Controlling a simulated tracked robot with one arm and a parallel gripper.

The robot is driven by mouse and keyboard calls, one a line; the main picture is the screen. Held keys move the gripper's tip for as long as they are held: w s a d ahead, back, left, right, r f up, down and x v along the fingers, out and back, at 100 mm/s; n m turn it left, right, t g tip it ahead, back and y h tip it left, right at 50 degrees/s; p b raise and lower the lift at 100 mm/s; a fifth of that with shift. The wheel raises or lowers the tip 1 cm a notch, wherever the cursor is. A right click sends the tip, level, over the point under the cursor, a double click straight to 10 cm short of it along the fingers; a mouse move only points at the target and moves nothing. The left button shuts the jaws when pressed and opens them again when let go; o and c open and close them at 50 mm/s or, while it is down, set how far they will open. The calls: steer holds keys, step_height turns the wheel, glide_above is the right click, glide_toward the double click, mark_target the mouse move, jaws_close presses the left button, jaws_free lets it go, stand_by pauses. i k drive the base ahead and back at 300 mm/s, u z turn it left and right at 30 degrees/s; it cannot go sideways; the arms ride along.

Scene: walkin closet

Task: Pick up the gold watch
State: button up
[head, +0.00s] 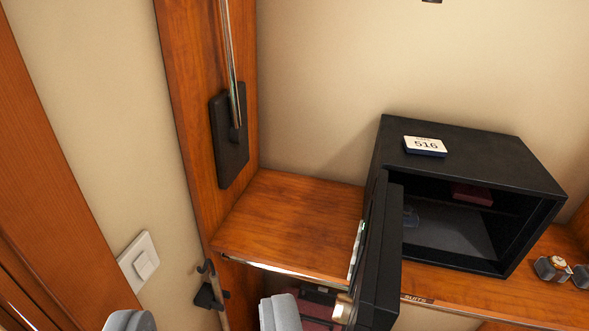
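A small watch-like item (553,268) with a pale face and gold-brown tint sits between grey pads on the wooden shelf at the far right, in front of the safe's right side. It is too small to be sure it is the gold watch.
A black safe (470,150) stands on the shelf (290,225), its door (378,260) swung open toward me. A red box (472,193) lies inside; a "516" tag (425,146) lies on top. A hook (208,290) and light switch (142,264) are at left.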

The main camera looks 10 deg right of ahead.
mark_target(555, 269)
steer(key=z, duration=1.6)
